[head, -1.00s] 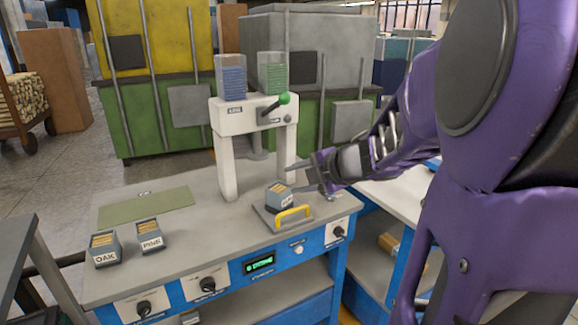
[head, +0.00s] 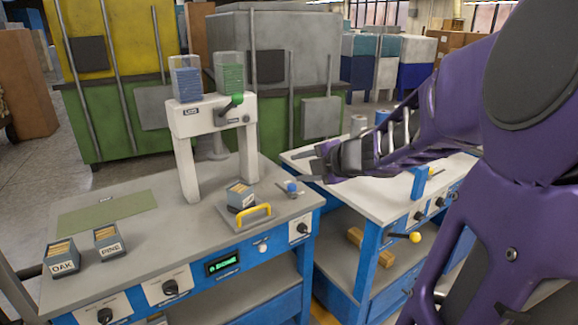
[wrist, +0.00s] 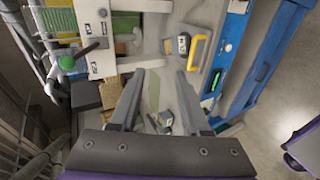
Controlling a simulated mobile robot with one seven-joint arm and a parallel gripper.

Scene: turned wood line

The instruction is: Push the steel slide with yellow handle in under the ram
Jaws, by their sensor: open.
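The steel slide (head: 229,218) with its yellow handle (head: 254,216) lies on the bench in front of the white ram press (head: 212,112). A small grey-blue box (head: 240,195) with a label sits on the slide, outside the press legs. In the wrist view the yellow handle (wrist: 197,50) and the box (wrist: 183,44) show beyond the fingers. My gripper (head: 303,166) is open and empty, right of the slide and above the bench edge. In the wrist view its two fingers (wrist: 158,85) stand apart with nothing between them. The ram itself is hard to make out.
The press has a green-knobbed lever (head: 237,100) and two clear card holders. Boxes marked OAK (head: 62,262) and PINE (head: 108,244) stand at the bench's left, near a green mat (head: 107,212). A second bench (head: 365,195) is to the right.

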